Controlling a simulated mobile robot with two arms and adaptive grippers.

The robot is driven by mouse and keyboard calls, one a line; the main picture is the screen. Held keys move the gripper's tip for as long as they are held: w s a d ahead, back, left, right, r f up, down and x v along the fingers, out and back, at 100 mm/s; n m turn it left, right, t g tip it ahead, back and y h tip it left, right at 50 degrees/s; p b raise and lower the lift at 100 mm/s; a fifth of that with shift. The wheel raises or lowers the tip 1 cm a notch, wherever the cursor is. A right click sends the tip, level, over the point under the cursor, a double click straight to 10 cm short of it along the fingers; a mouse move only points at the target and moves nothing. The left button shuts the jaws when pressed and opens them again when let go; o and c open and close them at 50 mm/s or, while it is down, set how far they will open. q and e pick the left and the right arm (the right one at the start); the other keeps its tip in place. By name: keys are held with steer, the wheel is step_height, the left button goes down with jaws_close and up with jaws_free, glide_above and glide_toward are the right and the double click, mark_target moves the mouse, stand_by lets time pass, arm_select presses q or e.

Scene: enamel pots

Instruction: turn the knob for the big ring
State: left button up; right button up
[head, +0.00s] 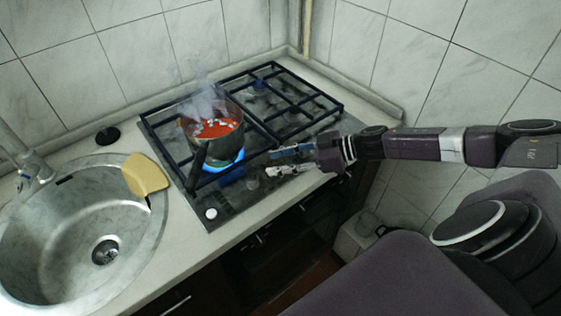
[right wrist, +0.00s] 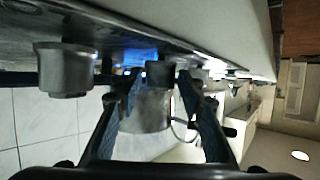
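The gas hob (head: 240,202) is dark, with a white-topped knob (head: 211,213) at its front left corner. My right gripper (head: 272,161) is at the hob's front strip, right of that knob, its two fingers apart. In the right wrist view the picture is upside down, and a grey knob (right wrist: 65,68) stands left of the fingers. A small dark knob-like piece (right wrist: 160,73) shows between the fingertips; I cannot tell whether they touch it. The other knobs are hidden or unclear in the head view. My left gripper is not in view.
A steaming pot (head: 190,130) of orange-red food stands over a blue flame (head: 228,168), its dark handle (head: 197,168) pointing to the front. A sink (head: 60,240) with a yellow board (head: 146,174) on its rim is at left. The right-hand burners (head: 268,88) are bare.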

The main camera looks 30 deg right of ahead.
steer(key=shift+o, duration=0.3)
steer(key=shift+f, duration=0.1)
steer(key=shift+d, duration=0.1)
steer(key=shift+s+d, duration=0.1)
steer(key=shift+s, duration=0.05)
steer(key=shift+s+d, duration=0.2)
steer(key=shift+d, duration=0.1)
steer(key=v, duration=1.1)
steer(key=shift+a+r, duration=0.1)
steer(key=shift+r, duration=0.15)
